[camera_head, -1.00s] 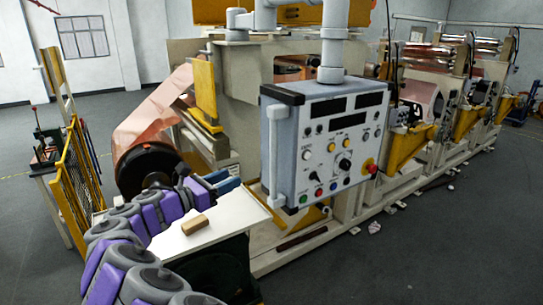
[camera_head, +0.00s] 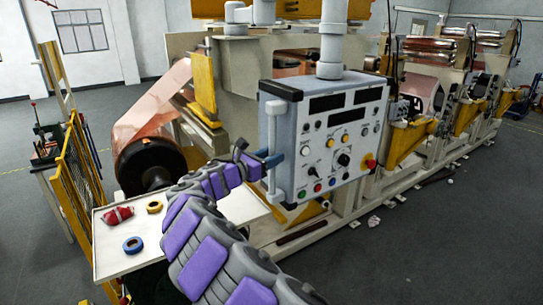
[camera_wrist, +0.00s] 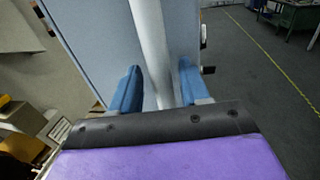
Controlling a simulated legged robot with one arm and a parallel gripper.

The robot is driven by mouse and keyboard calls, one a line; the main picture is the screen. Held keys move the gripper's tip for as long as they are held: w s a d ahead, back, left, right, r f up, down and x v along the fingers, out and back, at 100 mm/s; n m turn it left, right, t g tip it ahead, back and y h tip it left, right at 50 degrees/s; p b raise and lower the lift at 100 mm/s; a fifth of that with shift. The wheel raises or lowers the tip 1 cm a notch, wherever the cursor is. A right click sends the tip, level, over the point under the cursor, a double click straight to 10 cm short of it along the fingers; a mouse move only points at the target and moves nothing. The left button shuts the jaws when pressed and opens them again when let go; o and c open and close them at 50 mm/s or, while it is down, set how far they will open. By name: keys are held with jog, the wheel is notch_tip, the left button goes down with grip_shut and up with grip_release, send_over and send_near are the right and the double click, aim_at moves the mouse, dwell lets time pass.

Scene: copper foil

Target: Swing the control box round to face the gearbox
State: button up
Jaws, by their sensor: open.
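The grey control box (camera_head: 337,140) hangs from a thick vertical pipe (camera_head: 331,50) in the middle of the head view, its panel of displays, knobs and buttons turned towards me. A light grey bar handle (camera_head: 274,150) runs down its left edge. My gripper (camera_head: 268,162) is at that handle. In the wrist view the blue fingers of my gripper (camera_wrist: 158,88) are open, one on each side of the handle (camera_wrist: 152,50). The box's side (camera_wrist: 95,40) shows behind them. I cannot tell whether a finger touches the handle. I cannot make out the gearbox for certain.
A white table (camera_head: 112,262) at lower left carries a red item (camera_head: 117,215), a yellow tape roll (camera_head: 154,207) and a blue tape roll (camera_head: 133,245). A copper foil roll (camera_head: 150,165) sits behind it. Beige machinery stands behind the box. The floor at right (camera_head: 450,250) is mostly clear.

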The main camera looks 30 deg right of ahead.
jog(key=shift+w+d, duration=0.1)
jog(key=shift+d, duration=0.3)
grip_shut()
jog(key=shift+a, duration=0.1)
dwell(0.3)
